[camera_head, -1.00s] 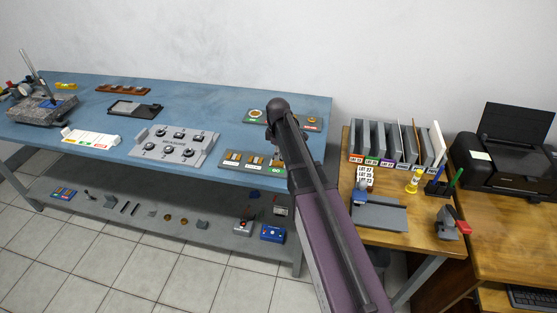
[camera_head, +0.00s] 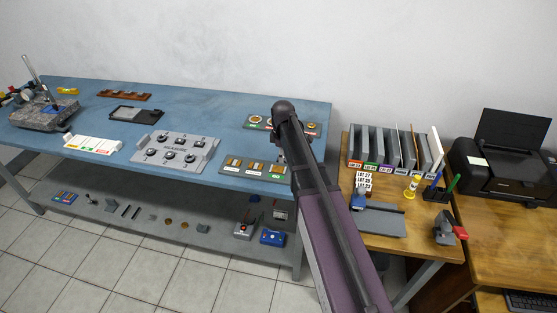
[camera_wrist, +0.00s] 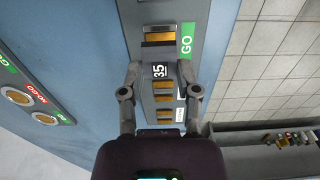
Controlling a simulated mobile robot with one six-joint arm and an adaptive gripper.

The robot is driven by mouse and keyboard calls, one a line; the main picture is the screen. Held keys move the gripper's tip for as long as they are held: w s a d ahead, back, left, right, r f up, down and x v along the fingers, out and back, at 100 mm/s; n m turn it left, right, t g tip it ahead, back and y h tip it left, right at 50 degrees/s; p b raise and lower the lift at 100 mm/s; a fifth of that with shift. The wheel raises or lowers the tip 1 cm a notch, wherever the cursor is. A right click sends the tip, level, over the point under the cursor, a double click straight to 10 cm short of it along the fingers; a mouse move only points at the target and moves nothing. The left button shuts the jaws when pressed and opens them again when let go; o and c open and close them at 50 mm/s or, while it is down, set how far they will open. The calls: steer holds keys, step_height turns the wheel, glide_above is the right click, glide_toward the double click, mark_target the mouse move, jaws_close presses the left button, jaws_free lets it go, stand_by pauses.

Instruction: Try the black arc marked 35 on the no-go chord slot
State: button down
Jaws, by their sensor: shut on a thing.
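My gripper (camera_wrist: 160,70) is shut on the black arc (camera_wrist: 160,72), whose white 35 faces the wrist camera between the fingertips. The arc is over the slot gauge plate (camera_wrist: 146,18), near its GO end; I cannot tell whether it touches the plate. A brass-coloured slot beside the green GO label shows just beyond the arc. More brass slots (camera_wrist: 164,98) show between the fingers, with a partly hidden white label beside them. My arm hides most of the gripper there.
A round-hole gauge plate with GO and NO-GO labels (camera_wrist: 30,98) lies behind the slot plate. A grey tray with several dark round pieces (camera_head: 137,155) is to the left on the blue bench. The lot rack (camera_head: 388,167) stands on the wooden table to the right.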

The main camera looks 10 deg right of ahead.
steer(key=s+d, duration=0.1)
steer(key=d, duration=0.1)
steer(key=s+d, duration=0.1)
steer(key=d, duration=0.1)
steer(key=s+d, duration=0.1)
steer(key=d, duration=0.1)
steer(key=shift+d+r, duration=0.25)
steer(key=shift+d, duration=0.05)
steer(key=shift+f, duration=0.15)
steer(key=shift+f+b, duration=2.6)
steer(key=shift+f, duration=0.05)
steer(key=shift+c, duration=1.3)
jaws_free()
